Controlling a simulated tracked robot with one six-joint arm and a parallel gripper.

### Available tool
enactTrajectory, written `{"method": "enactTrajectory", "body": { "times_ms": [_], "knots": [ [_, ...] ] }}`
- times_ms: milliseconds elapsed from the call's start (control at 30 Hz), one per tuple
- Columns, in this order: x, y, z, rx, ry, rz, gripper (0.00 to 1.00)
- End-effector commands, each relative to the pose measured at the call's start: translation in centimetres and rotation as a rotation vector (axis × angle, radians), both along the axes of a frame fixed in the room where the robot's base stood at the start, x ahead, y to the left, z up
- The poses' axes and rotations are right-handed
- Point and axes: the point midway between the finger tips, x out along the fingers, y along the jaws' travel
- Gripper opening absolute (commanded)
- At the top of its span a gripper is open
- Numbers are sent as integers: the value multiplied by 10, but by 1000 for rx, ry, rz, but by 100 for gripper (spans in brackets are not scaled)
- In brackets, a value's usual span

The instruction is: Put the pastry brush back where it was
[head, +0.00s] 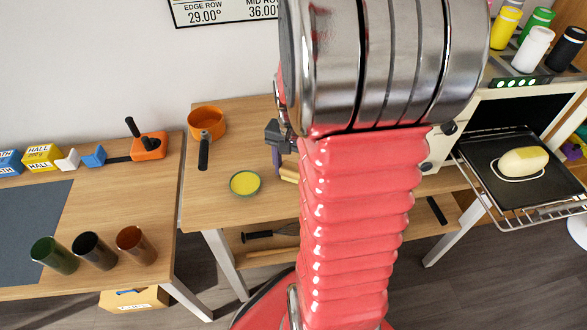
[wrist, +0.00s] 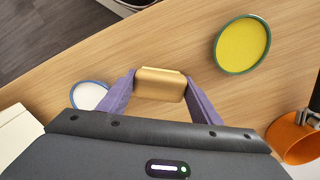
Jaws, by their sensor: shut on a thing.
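My gripper (wrist: 160,82) has its purple fingers shut on a tan, block-like piece of the pastry brush (wrist: 160,86), over the wooden table. The rest of the brush is hidden in the wrist view. In the head view my gripper (head: 276,152) is mostly hidden behind my red arm. A pale tan piece of the brush (head: 289,173) shows just below it, to the right of the yellow dish. I cannot tell whether the brush touches the table.
A green-rimmed yellow dish (head: 245,183) and an orange pan (head: 207,121) stand on the table (head: 215,180). A blue-rimmed white dish (wrist: 90,95) is near the left finger. A whisk (head: 268,235) lies on the lower shelf. An open oven tray (head: 495,180) juts out at right.

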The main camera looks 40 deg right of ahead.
Motion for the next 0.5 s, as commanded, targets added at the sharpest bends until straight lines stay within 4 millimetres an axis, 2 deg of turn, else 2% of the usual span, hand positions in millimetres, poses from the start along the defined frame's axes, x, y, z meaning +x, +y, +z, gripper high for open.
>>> {"method": "enactTrajectory", "body": {
  "times_ms": [433,467,500],
  "knots": [
    [0,0,-6,1,0,0,36],
    [0,0,-6,0,0,0,59],
    [0,0,-6,0,0,0,62]
  ]
}}
